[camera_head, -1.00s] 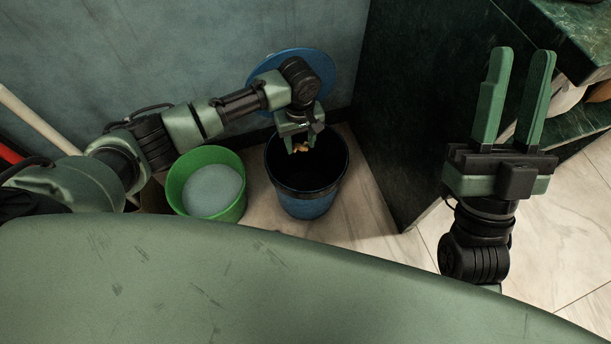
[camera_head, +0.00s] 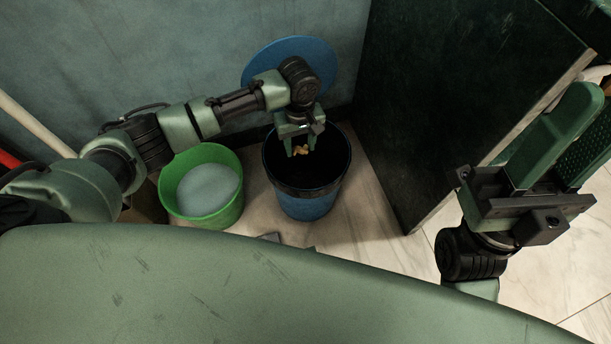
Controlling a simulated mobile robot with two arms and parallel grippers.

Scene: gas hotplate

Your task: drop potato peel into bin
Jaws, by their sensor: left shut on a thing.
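The blue bin (camera_head: 310,207) with a dark rim stands on the floor, open at the top. My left gripper (camera_head: 301,150) points down over the bin's mouth. It is shut on the potato peel (camera_head: 301,151), a small yellow-brown piece that shows between the fingertips. The peel is over the bin's dark opening; how deep it sits cannot be told. My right gripper (camera_head: 576,128) is at the right, away from the bin, with its two green fingers apart and nothing seen between them.
A green bucket (camera_head: 225,213) with pale contents stands left of the bin. A round blue lid (camera_head: 310,58) is behind my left arm at the wall. A dark cabinet (camera_head: 440,100) rises close to the bin's right. Bare floor (camera_head: 370,245) lies in front of it.

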